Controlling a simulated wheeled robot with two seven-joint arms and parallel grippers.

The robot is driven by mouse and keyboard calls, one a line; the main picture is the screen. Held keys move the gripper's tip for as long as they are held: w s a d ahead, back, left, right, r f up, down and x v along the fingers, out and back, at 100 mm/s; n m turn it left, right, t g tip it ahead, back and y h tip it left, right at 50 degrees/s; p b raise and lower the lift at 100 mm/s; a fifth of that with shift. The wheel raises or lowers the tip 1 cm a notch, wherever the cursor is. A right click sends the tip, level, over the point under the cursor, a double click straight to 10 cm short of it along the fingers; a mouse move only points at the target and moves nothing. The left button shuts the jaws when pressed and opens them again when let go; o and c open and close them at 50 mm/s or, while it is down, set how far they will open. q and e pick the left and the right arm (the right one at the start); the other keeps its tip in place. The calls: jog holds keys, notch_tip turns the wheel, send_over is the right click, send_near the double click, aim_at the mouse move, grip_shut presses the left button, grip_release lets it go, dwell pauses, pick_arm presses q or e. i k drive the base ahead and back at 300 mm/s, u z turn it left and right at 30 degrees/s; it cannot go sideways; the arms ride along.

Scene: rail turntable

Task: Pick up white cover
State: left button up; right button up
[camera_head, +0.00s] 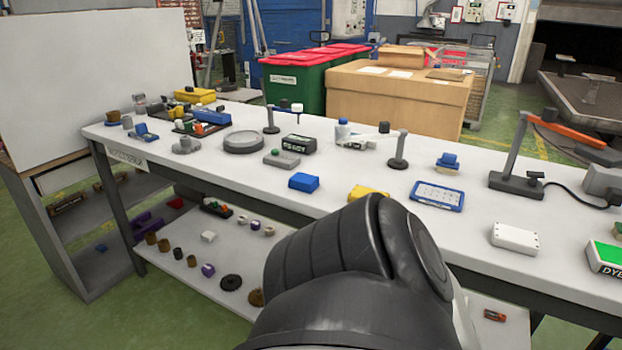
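A white, low rectangular piece with small dark marks, which looks like the white cover (515,238), lies flat on the white tabletop near its front edge, right of centre. Nothing touches it from above. A dark, rounded link of one of my arms fills the bottom middle of the view, left of the white piece and apart from it in the picture. It hides part of the table's front edge and the lower shelf. Neither gripper shows, so I cannot see what they hold.
On the long white table (340,190), a blue-framed panel (437,196), yellow block (368,193) and green-topped box (605,257) lie near the white piece. A black stand with an orange arm (515,182) rises behind it. Small parts lie on the lower shelf (215,265).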

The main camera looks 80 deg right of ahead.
aim_at(504, 236)
jog(key=k, duration=1.15)
jog(key=z, duration=0.35)
